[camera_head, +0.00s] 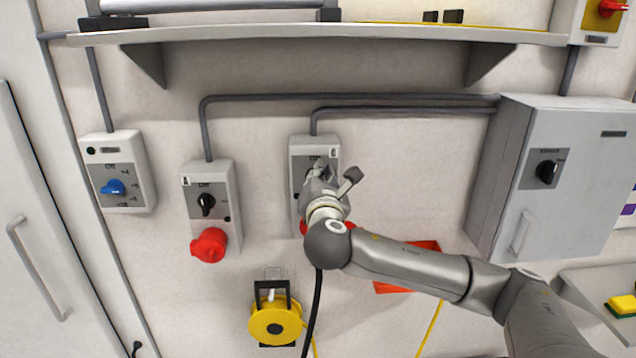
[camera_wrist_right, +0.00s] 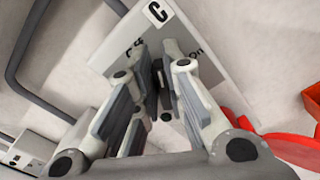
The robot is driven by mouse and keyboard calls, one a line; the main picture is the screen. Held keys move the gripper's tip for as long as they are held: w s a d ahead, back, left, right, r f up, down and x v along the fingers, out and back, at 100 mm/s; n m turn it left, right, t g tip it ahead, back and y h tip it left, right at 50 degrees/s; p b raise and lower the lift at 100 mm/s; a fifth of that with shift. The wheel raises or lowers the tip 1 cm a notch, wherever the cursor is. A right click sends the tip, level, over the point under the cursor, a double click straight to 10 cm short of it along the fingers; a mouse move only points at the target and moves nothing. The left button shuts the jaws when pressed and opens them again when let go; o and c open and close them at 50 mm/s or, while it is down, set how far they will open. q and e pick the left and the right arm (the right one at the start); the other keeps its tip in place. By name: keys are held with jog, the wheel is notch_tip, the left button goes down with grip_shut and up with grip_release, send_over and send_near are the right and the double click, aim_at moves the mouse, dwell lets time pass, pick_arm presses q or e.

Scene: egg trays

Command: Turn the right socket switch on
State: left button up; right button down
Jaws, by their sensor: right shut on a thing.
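The right socket box (camera_head: 299,151) is a light grey wall unit with a grey switch plate and a red socket (camera_head: 304,228) low on it, partly behind my arm. My right gripper (camera_head: 322,172) is at its switch and covers most of it. In the right wrist view the box (camera_wrist_right: 188,23) carries a "C" label, and my right gripper (camera_wrist_right: 160,86) is shut on the black switch knob (camera_wrist_right: 157,92). The knob's exact angle is hard to tell. The left socket box (camera_head: 196,170) has a black knob and a red plug (camera_head: 208,245). My left gripper is out of view.
A shelf (camera_head: 300,36) runs above the sockets. A box with a blue switch (camera_head: 131,150) is at the left, a grey cabinet (camera_head: 572,183) at the right. A yellow cable reel (camera_head: 276,327) hangs below. A black cable (camera_head: 315,310) hangs beside the reel.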

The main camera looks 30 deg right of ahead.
jog(key=m+b, duration=0.1)
jog(key=m, duration=0.1)
jog(key=m+b, duration=0.1)
jog(key=m, duration=0.1)
jog(key=f+m+b, duration=0.1)
jog(key=m, duration=0.1)
jog(key=shift+s+d+f+m, duration=0.1)
jog(key=shift+s+d+m, duration=0.1)
jog(key=shift+d+m, duration=0.1)
jog(key=m+b, duration=0.1)
jog(key=m, duration=0.1)
jog(key=m+b, duration=0.1)
jog(key=m, duration=0.2)
jog(key=shift+d+f, duration=0.1)
jog(key=shift+f, duration=0.25)
jog(key=shift+m, duration=0.3)
jog(key=c, duration=1.5)
grip_release()
jog(key=shift+s, duration=0.1)
jog(key=v, duration=1.2)
jog(key=shift+f, duration=0.1)
